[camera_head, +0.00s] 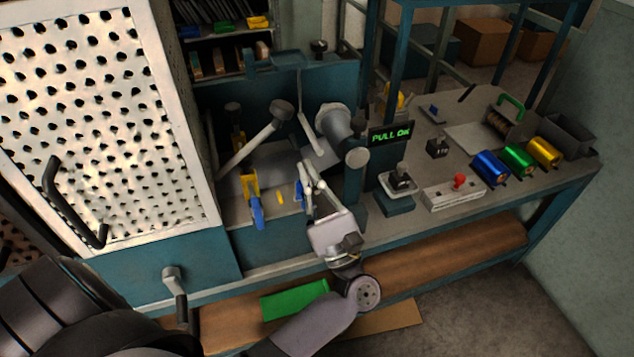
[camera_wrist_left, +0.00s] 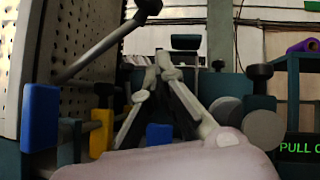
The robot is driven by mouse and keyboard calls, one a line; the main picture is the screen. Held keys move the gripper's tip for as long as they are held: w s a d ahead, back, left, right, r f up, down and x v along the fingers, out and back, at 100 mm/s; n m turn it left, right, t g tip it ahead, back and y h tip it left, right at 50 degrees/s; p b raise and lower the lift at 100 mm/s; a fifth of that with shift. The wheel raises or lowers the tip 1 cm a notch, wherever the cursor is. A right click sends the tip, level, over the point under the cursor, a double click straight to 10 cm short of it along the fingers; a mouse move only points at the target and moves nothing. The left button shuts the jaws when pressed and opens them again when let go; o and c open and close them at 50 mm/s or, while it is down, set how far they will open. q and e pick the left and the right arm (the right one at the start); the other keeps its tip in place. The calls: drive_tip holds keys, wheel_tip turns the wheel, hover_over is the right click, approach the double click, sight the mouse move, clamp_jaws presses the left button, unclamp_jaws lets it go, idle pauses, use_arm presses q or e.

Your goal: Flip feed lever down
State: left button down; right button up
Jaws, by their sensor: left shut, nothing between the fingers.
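My left gripper (camera_head: 308,165) is shut and empty in front of the machine on the bench; its fingertips (camera_wrist_left: 163,65) meet in the left wrist view. A long grey lever with a black knob (camera_head: 282,108) slants up to the right, left of the gripper; its rod (camera_wrist_left: 98,48) also shows in the wrist view. A blue handle (camera_head: 257,212) on a yellow bracket (camera_head: 250,184) hangs down left of the gripper. Another blue part (camera_wrist_left: 158,133) shows behind the fingers. No label shows which one is the feed lever. My right gripper is out of view.
A perforated guard (camera_head: 70,110) with a black handle stands at left. A screen (camera_head: 391,134) reads PULL OK. A control box with a red button (camera_head: 459,181) and blue, green and gold rolls (camera_head: 518,160) lie at right. A crank (camera_head: 173,274) sticks out below the guard.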

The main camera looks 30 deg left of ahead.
use_arm(q)
drive_tip(key=p+x, duration=0.1)
drive_tip(key=x, duration=0.3)
drive_tip(key=shift+s+r, duration=0.1)
drive_tip(key=shift+r, duration=0.1)
wheel_tip(320, 180, up, 2)
drive_tip(key=shift+s+a+r+p, duration=0.15)
drive_tip(key=shift+p, duration=0.85)
drive_tip(key=shift+s+a+r, duration=0.1)
drive_tip(key=shift+a+r, duration=0.05)
drive_tip(key=shift+r, duration=0.25)
drive_tip(key=s+a+r+n+g+y+b, duration=0.1)
drive_tip(key=s+a+r+n+g+b, duration=0.1)
drive_tip(key=r+n+g+b, duration=0.4)
drive_tip(key=shift+s+a+n+b, duration=0.3)
drive_tip(key=shift+s+n+b, duration=0.3)
drive_tip(key=shift+n+b, duration=0.3)
